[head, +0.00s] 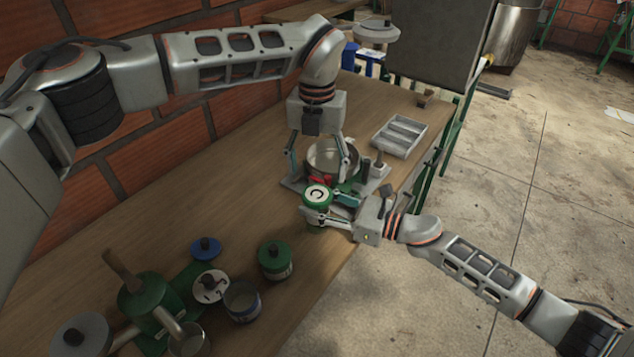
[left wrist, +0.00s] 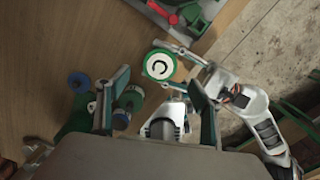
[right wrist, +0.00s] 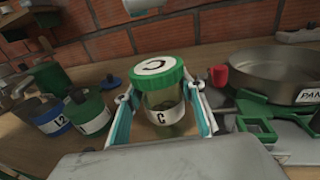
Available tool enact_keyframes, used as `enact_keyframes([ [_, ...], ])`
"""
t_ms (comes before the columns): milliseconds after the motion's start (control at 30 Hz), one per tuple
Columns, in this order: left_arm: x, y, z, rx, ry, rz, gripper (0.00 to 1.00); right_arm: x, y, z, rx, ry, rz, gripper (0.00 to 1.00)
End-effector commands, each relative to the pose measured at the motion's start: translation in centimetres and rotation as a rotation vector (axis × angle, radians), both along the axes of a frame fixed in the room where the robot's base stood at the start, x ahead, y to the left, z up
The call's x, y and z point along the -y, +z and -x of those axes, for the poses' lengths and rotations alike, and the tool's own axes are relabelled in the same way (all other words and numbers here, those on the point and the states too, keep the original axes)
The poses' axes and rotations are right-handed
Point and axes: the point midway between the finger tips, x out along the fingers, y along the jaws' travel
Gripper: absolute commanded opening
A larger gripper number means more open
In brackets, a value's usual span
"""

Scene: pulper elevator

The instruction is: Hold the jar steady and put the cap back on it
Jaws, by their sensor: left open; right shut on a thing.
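The jar (right wrist: 165,117) is clear glass with a white label marked C. It stands upright near the table's right edge. The green cap (right wrist: 157,72), with a C on its white top, sits on the jar's mouth; I cannot tell if it is fully seated. The cap also shows in the head view (head: 317,194) and the left wrist view (left wrist: 159,65). My right gripper (right wrist: 160,100) is shut on the jar's sides, below the cap. My left gripper (head: 318,165) is open and empty, pointing down above the table near the pan, apart from the cap.
A metal pan (right wrist: 275,72) on a green stand with a red knob (right wrist: 219,75) is close beside the jar. A grey divided tray (head: 399,135) lies beyond. A green jar (head: 275,262), an open jar (head: 242,300) and a green machine (head: 150,300) stand at the near left.

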Motion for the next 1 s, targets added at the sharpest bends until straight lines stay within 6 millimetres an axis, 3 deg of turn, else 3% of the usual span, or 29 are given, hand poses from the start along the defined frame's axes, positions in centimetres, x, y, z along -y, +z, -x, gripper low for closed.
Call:
enact_keyframes([
  [100,0.0,2.4,-0.1,0.003,0.0,-0.001,0.66,0.0,0.0,0.0,0.0,0.0,0.0,0.0],
  [300,0.0,4.7,0.0,0.001,0.0,-0.001,0.66,0.0,0.0,0.0,0.0,0.0,0.0,0.0],
  [700,0.0,5.4,0.0,-0.001,0.0,0.0,0.66,0.0,0.0,0.0,0.0,0.0,0.0,0.0],
  [733,0.0,5.4,0.0,-0.001,0.0,0.0,0.66,0.0,0.0,0.0,0.0,0.0,0.0,0.47],
  [767,0.0,5.4,0.0,-0.001,0.0,0.0,0.66,0.0,0.0,0.0,0.0,0.0,0.0,0.54],
  [800,0.0,5.3,0.0,-0.001,0.0,0.0,0.66,0.0,0.0,0.0,0.0,0.0,0.0,0.58],
  [1000,0.0,5.3,0.0,-0.001,0.0,0.0,0.66,0.0,0.0,0.0,0.0,0.0,0.0,0.58],
])
